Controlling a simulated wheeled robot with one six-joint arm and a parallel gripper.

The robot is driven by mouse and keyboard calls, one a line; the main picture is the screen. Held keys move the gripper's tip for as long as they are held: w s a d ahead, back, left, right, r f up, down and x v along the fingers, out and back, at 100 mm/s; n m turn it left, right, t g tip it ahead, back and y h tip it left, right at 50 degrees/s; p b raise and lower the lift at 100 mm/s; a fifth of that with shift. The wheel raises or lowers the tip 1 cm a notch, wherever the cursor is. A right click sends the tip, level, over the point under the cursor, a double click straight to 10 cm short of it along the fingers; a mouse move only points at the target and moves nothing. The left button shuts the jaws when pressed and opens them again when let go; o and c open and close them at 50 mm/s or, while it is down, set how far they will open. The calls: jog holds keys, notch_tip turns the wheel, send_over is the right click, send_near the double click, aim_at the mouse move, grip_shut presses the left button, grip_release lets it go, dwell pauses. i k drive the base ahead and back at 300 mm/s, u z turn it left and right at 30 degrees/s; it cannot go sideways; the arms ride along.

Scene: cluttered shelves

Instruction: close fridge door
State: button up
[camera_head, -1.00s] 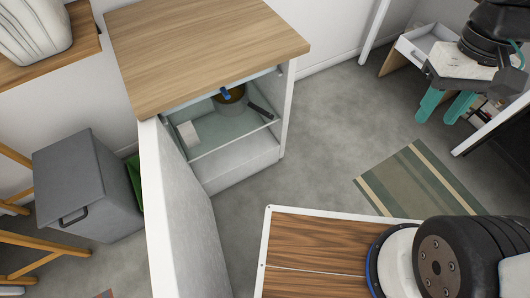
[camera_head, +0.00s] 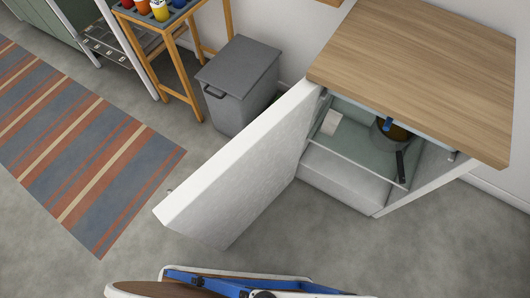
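The fridge is a white cabinet with a wooden top (camera_head: 425,65) at the right. Its white door (camera_head: 245,165) is wide open and swings out toward the lower left. Inside, a glass shelf (camera_head: 358,150) holds a dark pot (camera_head: 388,130) with a handle and a small white block (camera_head: 332,122). My gripper is not in view.
A grey bin (camera_head: 238,85) stands behind the door, near the wall. A wooden stand (camera_head: 180,60) with several colored jars is left of it. A striped rug (camera_head: 85,140) lies at the left.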

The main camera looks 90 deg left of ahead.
aim_at(214, 206)
jog(key=u, duration=0.05)
jog(key=k, duration=2)
jog(key=u, duration=0.9)
